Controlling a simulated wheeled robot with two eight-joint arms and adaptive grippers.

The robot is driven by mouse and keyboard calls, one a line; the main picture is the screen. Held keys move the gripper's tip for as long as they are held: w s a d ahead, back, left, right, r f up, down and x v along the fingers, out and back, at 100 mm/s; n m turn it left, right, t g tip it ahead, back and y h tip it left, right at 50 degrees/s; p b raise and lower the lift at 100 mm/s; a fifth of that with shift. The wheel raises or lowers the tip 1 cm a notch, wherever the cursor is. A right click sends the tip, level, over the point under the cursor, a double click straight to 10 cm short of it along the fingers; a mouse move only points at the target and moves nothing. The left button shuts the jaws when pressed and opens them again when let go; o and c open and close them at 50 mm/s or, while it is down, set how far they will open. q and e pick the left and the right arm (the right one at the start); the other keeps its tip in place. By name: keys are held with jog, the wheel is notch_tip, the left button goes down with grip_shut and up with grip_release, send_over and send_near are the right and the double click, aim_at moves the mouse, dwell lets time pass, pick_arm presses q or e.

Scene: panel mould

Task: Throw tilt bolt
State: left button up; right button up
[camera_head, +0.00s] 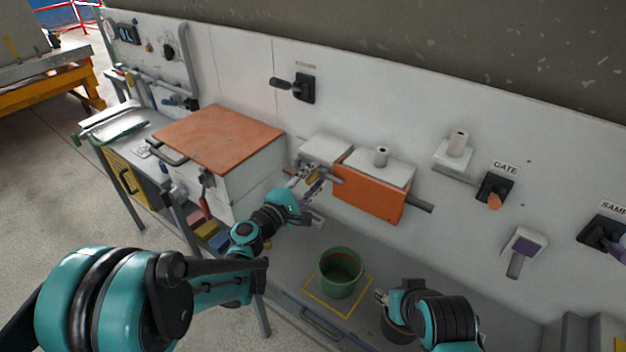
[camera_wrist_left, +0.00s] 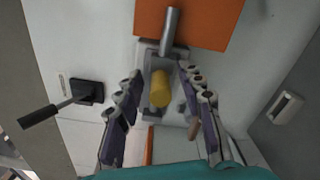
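The orange mould panel (camera_head: 368,192) hangs in a white housing (camera_head: 378,166) on the wall, with a grey rod (camera_head: 419,204) out of its right side. What seems to be the tilt bolt is a yellow handle (camera_wrist_left: 160,88) on a grey bracket beside the panel, below another grey rod (camera_wrist_left: 171,30). My left gripper (camera_head: 312,181) is at the panel's left end. In the left wrist view its two purple-padded fingers (camera_wrist_left: 158,90) are open, one either side of the yellow handle, with gaps visible. My right gripper (camera_head: 382,298) is low, over the bench; its fingers are too small to read.
A green bucket (camera_head: 341,272) stands on the bench in a yellow outline, between the arms. A white box with an orange lid (camera_head: 220,136) stands left. Wall levers include a black one (camera_head: 304,87) above and the gate lever (camera_head: 494,192) to the right.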

aim_at(302, 165)
pick_arm(q)
jog(key=shift+c, duration=0.2)
grip_shut()
jog(key=shift+w+a+r, duration=0.1)
jog(key=shift+w+a, duration=0.75)
jog(key=shift+a, duration=0.25)
jog(key=shift+w+a, duration=0.8)
jog(key=shift+a, duration=0.25)
jog(key=shift+o, duration=0.2)
grip_release()
jog(key=shift+w+a, duration=0.1)
jog(key=v, duration=1.2)
